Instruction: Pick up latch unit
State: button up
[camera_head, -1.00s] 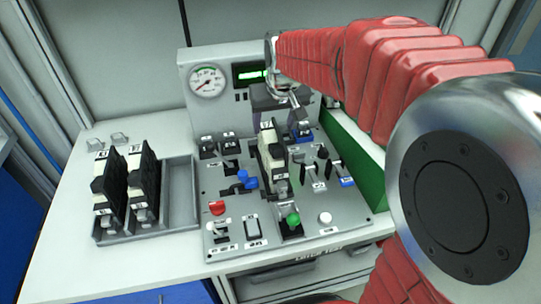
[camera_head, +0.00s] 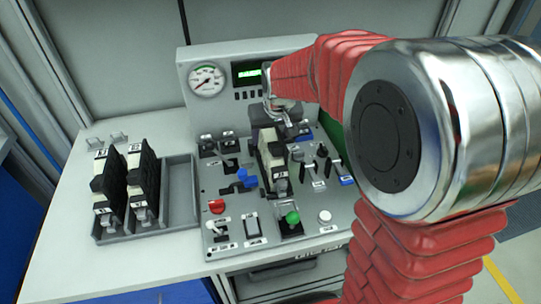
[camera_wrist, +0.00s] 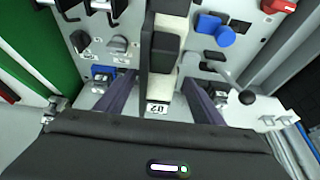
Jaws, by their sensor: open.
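A cream-and-black latch unit (camera_head: 270,160) stands upright in the grey control panel (camera_head: 210,185). In the wrist view the latch unit (camera_wrist: 164,50) runs up the middle, with a small number label at its near end. My gripper (camera_wrist: 159,80) is open, with one dark finger on each side of the unit; I cannot tell whether either finger touches it. In the head view my gripper (camera_head: 270,118) is just behind and above the unit, its fingertips mostly hidden. Two similar latch units (camera_head: 109,190) (camera_head: 142,183) stand in a grey tray (camera_head: 181,190) on the left.
The panel carries a red button (camera_head: 217,207), a green knob (camera_head: 293,217), a blue knob (camera_head: 247,178) and several switches close around the unit. A gauge (camera_head: 207,80) and lit display stand at the back. The tray's right compartment is empty.

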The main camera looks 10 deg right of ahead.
jog(key=shift+x, duration=2.5)
jog(key=shift+s+d, duration=0.15)
jog(key=shift+s, duration=0.05)
jog(key=shift+c, duration=0.5)
jog(key=c, duration=1.3)
notch_tip(320, 180, up, 10)
notch_tip(320, 180, up, 7)
